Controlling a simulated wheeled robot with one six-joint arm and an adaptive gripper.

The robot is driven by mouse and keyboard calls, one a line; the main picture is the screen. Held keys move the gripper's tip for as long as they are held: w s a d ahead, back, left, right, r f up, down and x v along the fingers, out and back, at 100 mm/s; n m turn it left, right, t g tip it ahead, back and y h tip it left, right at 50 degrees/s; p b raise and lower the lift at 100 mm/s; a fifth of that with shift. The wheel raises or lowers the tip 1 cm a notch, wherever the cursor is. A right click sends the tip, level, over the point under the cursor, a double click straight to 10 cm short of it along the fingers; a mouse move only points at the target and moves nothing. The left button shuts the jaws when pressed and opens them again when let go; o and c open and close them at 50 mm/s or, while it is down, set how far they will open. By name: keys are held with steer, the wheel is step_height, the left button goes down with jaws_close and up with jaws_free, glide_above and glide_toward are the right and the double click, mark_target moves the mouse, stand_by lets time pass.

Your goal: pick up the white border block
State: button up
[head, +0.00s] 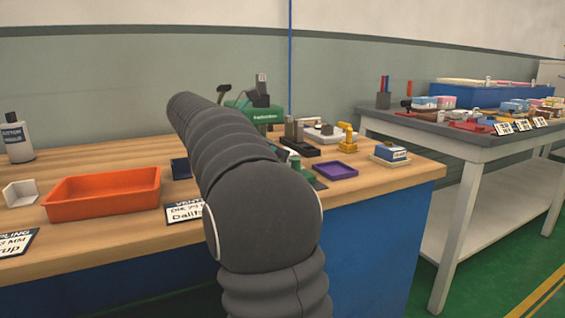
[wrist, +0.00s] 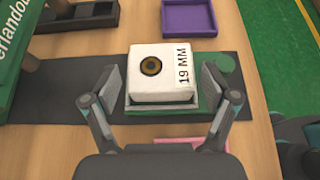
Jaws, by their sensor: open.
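A white block (wrist: 152,79) with a dark ring on top and a "19 MM" label sits on a small green-edged holder (wrist: 160,110) in the wrist view. The holder stands on a dark mat. My gripper (wrist: 164,92) is open, with one finger to the left of the block and one to the right. A gap shows on each side, so the fingers look apart from it. In the head view, my arm covers the area around the gripper, and I cannot make out the block there.
A purple tray (head: 335,170) lies near the mat; it also shows in the wrist view (wrist: 188,17). An orange tray (head: 103,194) is at the left of the wooden bench. A blue-and-white item (head: 390,153) stands near the right edge. Another table (head: 455,133) is further right.

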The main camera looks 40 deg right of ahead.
steer(key=x, duration=0.2)
steer(key=shift+s+d+f, duration=0.15)
steer(key=shift+d, duration=0.2)
steer(key=c, duration=1)
steer(key=shift+o, duration=0.2)
